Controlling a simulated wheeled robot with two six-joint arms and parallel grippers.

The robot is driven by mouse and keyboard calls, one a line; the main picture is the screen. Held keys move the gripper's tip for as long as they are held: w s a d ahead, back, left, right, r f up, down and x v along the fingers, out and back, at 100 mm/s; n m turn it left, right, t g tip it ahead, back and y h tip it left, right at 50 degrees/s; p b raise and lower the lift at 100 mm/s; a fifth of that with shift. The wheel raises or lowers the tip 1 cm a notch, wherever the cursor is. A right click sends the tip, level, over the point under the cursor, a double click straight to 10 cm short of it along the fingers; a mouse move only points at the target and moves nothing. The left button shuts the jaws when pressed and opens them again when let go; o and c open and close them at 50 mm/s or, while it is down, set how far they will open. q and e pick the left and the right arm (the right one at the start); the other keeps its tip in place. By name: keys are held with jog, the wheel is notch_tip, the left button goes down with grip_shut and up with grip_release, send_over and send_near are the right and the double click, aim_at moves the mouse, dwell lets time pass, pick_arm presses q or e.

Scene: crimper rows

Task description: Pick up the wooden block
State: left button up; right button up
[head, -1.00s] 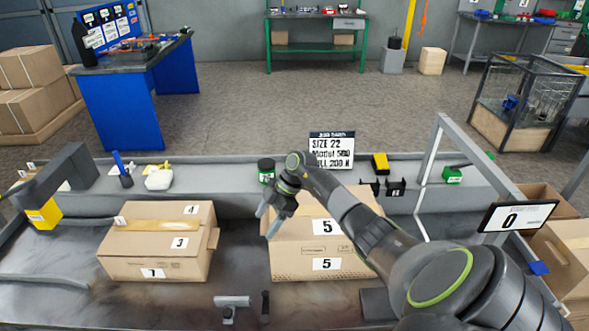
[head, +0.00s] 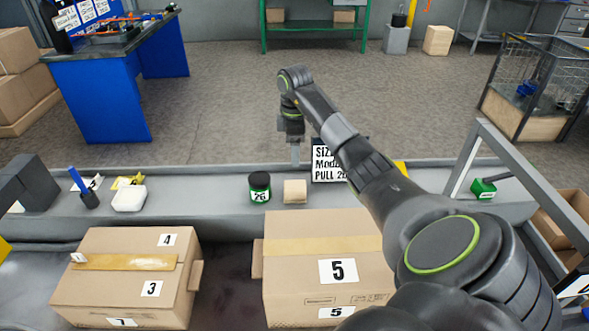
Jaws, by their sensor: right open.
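The wooden block (head: 295,192) is a small pale block on the grey ledge behind the boxes. It stands just right of a green jar with a black lid (head: 260,187). My right gripper (head: 295,158) shows above the block in the picture, pointing down, open and empty. It looks apart from the block; its exact distance in depth is hard to tell. My left gripper is not in view.
A sign (head: 326,163) stands right of the block, partly hidden by my right arm. Cardboard boxes, one marked 5 (head: 300,265) and one marked 3 (head: 110,285), stand in front of the ledge. A white item (head: 129,199) lies further left.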

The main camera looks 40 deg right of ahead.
aim_at(296, 184)
notch_tip(296, 184, down, 10)
jog(key=b, duration=0.8)
jog(key=shift+r, duration=0.25)
jog(key=shift+f+b, duration=0.65)
jog(key=shift+s+d+f, duration=0.1)
jog(key=shift+s+f, duration=0.05)
jog(key=shift+f, duration=1.15)
jog(key=shift+s+f, duration=0.1)
jog(key=shift+f, duration=1.2)
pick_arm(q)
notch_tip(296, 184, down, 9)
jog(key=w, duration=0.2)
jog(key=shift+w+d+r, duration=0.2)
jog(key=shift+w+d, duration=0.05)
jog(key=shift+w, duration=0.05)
pick_arm(e)
jog(key=c, duration=1.1)
jog(key=shift+r, duration=0.1)
